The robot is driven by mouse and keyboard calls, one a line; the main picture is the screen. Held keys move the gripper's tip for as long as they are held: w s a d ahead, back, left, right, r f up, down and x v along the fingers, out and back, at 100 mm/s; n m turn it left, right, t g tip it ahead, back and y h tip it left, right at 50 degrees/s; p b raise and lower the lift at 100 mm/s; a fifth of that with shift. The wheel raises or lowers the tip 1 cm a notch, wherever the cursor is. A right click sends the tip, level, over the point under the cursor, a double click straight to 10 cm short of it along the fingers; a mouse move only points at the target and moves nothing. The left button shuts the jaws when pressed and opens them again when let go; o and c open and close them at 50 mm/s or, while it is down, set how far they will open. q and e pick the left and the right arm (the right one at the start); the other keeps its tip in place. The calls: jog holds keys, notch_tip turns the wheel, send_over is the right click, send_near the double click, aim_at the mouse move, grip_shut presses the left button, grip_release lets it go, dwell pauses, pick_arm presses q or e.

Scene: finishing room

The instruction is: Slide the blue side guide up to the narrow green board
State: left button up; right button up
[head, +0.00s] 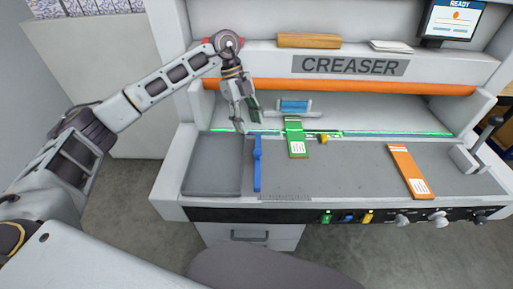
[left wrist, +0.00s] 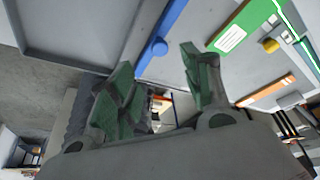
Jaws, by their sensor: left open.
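The blue side guide (head: 257,172) is a thin upright bar with a round knob, lying front to back on the grey bed, left of the board. It also shows in the left wrist view (left wrist: 168,28), just beyond my fingers. The narrow green board (head: 296,139) with a white label lies to its right, with a clear gap of bed between them. The board also shows in the left wrist view (left wrist: 250,22). My left gripper (head: 246,124) is open and empty, above and behind the guide's far end, not touching it. My right gripper is out of view.
An orange board (head: 409,172) lies on the right of the bed. A small yellow piece (head: 323,139) sits beside the green board. A blue block (head: 294,106) on a grey holder stands behind. An orange bar (head: 350,87) crosses above. A dark grey tray (head: 213,180) is at left.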

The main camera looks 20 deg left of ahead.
pick_arm(q)
send_over(258, 151)
jog(key=w+a, duration=0.1)
jog(key=a, duration=0.2)
notch_tip(258, 151, down, 4)
jog(key=x, duration=0.4)
jog(key=shift+w+d+f+p, duration=0.15)
jog(key=shift+d+f+p, duration=0.05)
jog(key=shift+d+p, duration=0.1)
jog(key=shift+d+f, duration=0.2)
jog(key=shift+f, duration=0.55)
jog(key=shift+c, duration=0.3)
jog(key=c, duration=0.7)
grip_shut()
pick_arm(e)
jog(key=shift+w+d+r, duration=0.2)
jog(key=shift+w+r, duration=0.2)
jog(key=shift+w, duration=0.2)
